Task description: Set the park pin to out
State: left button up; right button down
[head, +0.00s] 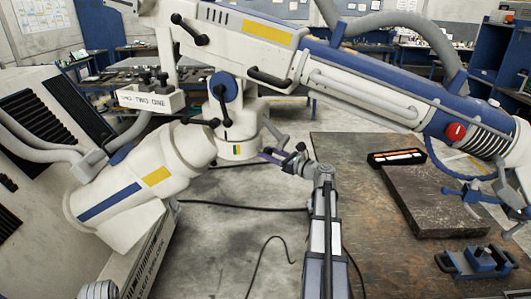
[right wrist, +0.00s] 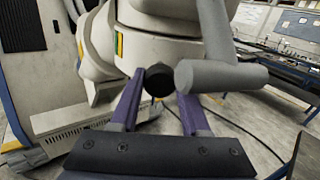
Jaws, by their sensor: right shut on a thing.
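The park pin shows in the right wrist view as a round black knob (right wrist: 157,82) low on the white joint housing of the microscope arm. My right gripper (right wrist: 160,92) has its two purple fingers on either side of the knob and is shut on it. In the head view my right gripper (head: 264,154) reaches left to the lower part of the white column (head: 238,140), just right of a green and yellow mark. The knob is too small to make out there. My left gripper is not in view.
A grey bar handle (right wrist: 220,78) sticks out close beside the right finger. The long white and blue arm (head: 370,85) spans above my right arm. A brown table (head: 350,150) with a dark slab (head: 440,200) stands at right. Cables lie on the open floor.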

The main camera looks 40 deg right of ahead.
jog(key=shift+c, duration=1.8)
grip_release()
jog(key=v, duration=0.7)
jog(key=shift+s, duration=0.35)
